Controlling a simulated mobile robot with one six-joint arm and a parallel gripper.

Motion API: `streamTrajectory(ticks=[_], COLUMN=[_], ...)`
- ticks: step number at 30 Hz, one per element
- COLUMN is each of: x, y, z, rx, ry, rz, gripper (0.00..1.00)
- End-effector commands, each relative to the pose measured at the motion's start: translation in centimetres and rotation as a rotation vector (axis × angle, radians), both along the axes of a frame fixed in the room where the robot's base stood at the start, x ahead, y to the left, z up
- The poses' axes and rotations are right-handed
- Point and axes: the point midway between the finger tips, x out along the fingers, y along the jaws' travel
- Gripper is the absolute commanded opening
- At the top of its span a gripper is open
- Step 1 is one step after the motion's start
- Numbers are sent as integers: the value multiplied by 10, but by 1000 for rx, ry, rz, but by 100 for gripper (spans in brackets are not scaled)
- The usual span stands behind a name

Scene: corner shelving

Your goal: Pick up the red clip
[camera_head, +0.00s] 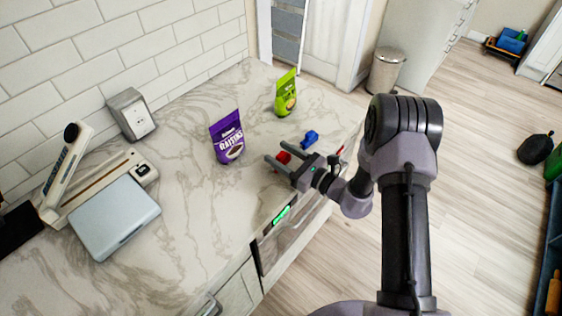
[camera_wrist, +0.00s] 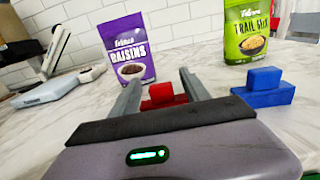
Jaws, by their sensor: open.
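The red clip (camera_head: 283,157) lies on the marble counter near its front edge. It also shows in the wrist view (camera_wrist: 162,95), between the two fingers. My gripper (camera_head: 274,153) is open, with its fingers spread on either side of the red clip; it also shows in the wrist view (camera_wrist: 158,84). The lower part of the clip is partly hidden behind the gripper body in the wrist view. I cannot tell whether either finger touches it.
A blue clip (camera_head: 310,138) lies just right of my gripper. A purple raisins bag (camera_head: 228,138) and a green trail mix bag (camera_head: 286,93) stand behind. A sealer-like device (camera_head: 100,185) and a grey-blue box (camera_head: 114,218) are at left. The counter (camera_head: 190,240) between is clear.

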Motion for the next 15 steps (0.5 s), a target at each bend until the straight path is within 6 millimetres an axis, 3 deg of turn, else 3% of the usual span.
streamTrajectory(ticks=[5,13,15], x=[0,0,0], y=[0,0,0], z=[1,1,1], rx=[0,0,0], ry=[0,0,0], rz=[0,0,0], gripper=[55,4,0])
